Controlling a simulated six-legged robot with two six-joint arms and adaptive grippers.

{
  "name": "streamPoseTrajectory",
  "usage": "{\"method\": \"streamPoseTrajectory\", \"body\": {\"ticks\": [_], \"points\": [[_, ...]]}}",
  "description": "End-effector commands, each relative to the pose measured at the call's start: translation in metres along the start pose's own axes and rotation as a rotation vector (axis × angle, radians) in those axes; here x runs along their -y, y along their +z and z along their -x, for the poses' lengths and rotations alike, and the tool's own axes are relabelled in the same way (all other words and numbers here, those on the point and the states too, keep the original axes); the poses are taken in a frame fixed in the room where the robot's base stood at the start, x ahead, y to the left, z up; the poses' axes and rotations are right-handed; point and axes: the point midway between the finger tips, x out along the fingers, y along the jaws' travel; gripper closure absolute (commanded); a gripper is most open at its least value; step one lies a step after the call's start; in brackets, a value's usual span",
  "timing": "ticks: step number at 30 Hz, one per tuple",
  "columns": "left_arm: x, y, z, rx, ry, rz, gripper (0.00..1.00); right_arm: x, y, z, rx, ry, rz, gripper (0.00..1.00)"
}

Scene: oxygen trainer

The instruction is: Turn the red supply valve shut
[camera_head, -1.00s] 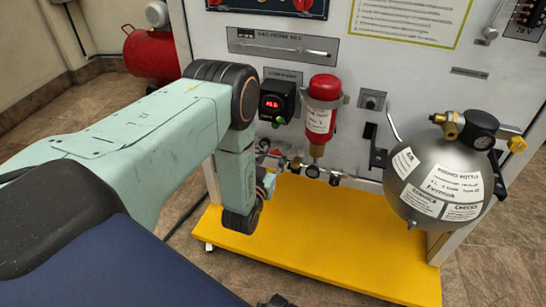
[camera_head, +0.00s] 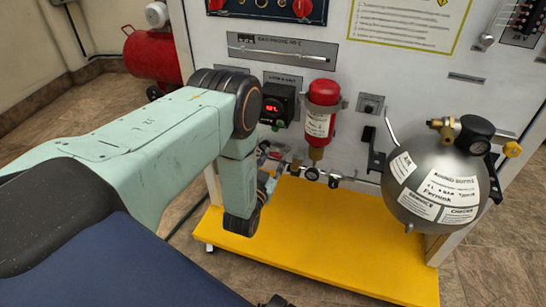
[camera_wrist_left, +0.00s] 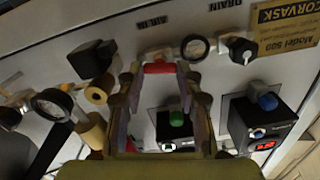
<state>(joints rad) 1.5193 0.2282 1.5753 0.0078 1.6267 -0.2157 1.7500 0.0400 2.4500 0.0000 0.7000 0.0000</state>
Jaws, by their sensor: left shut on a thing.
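In the left wrist view, the red supply valve (camera_wrist_left: 158,68) is a small red handle on the panel, below the "AIR IN" lettering. My left gripper (camera_wrist_left: 158,75) has its two fingers on either side of the red handle and is shut on it. In the head view, my left gripper (camera_head: 268,182) is at the lower front of the panel, partly hidden by my own wrist. The red handle is hard to make out there. My right gripper does not show clearly in either view.
A red bottle (camera_head: 322,110) hangs on the panel right of a red-digit display (camera_head: 273,108). A grey round bottle (camera_head: 440,185) stands out at the right. A yellow base (camera_head: 320,250) lies below. A black ring gauge (camera_wrist_left: 195,47) is close to my fingers.

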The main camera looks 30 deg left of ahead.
Motion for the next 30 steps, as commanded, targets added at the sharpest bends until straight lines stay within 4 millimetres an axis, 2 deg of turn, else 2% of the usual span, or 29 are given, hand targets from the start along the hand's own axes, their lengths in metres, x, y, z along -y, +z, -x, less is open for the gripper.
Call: {"method": "streamPoseTrajectory", "body": {"ticks": [12, 30], "points": [[-0.002, -0.001, 0.001, 0.003, 0.002, -0.396, 0.96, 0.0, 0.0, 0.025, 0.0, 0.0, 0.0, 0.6], [-0.003, 0.002, 0.001, 0.003, 0.002, -0.961, 0.96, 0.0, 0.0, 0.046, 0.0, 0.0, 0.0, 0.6]]}}
